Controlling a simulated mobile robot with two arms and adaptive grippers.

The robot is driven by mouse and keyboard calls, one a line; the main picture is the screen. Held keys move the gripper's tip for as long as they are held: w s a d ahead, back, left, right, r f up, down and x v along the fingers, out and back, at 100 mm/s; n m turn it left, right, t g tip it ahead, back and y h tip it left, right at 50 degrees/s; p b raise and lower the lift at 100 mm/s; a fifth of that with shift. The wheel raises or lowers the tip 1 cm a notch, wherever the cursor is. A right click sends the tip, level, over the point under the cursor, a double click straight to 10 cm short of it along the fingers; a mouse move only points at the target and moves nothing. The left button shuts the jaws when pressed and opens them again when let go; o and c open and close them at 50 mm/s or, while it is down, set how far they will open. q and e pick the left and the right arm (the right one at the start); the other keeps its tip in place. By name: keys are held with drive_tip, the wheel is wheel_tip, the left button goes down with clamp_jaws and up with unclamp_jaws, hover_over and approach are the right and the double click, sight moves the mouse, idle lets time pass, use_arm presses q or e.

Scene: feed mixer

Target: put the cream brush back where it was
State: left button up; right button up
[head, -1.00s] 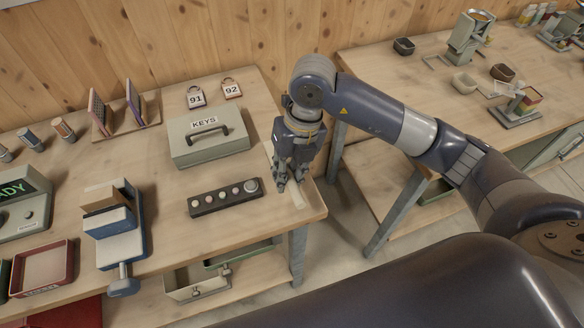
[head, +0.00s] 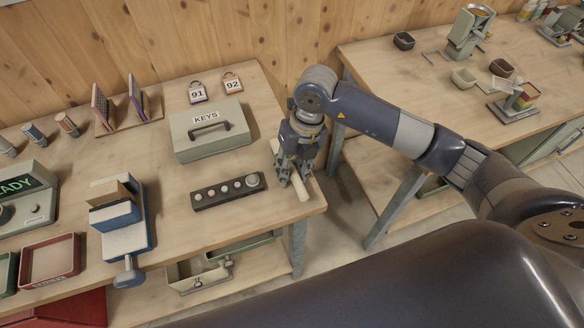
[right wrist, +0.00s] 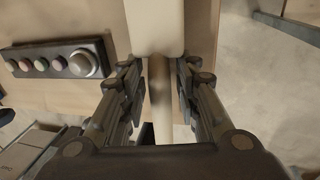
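The cream brush (head: 302,192) lies near the right edge of the left table, partly hidden under my right gripper. My right gripper (head: 293,181) points down over it, with a finger on each side. In the right wrist view, the brush's wide cream end (right wrist: 155,25) is at the top and its narrow handle runs down between the fingers of my right gripper (right wrist: 160,95). The fingers look open, with a small gap on each side of the handle. My left gripper is not in view.
A dark strip with several round knobs (head: 229,191) lies left of the brush. A green KEYS box (head: 211,133) stands behind it, with padlocks 91 and 92 at the back. The table's right edge (head: 322,201) is close, with a floor gap before the other table.

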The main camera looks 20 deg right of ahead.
drive_tip(key=shift+r, duration=0.1)
drive_tip(key=shift+r, duration=0.15)
wheel_tip(320, 180, up, 12)
drive_tip(key=d+b, duration=0.2)
drive_tip(key=shift+w+d+f+b, duration=0.15)
drive_tip(key=shift+d+f+b, duration=0.05)
drive_tip(key=shift+b, duration=0.1)
idle(0.5)
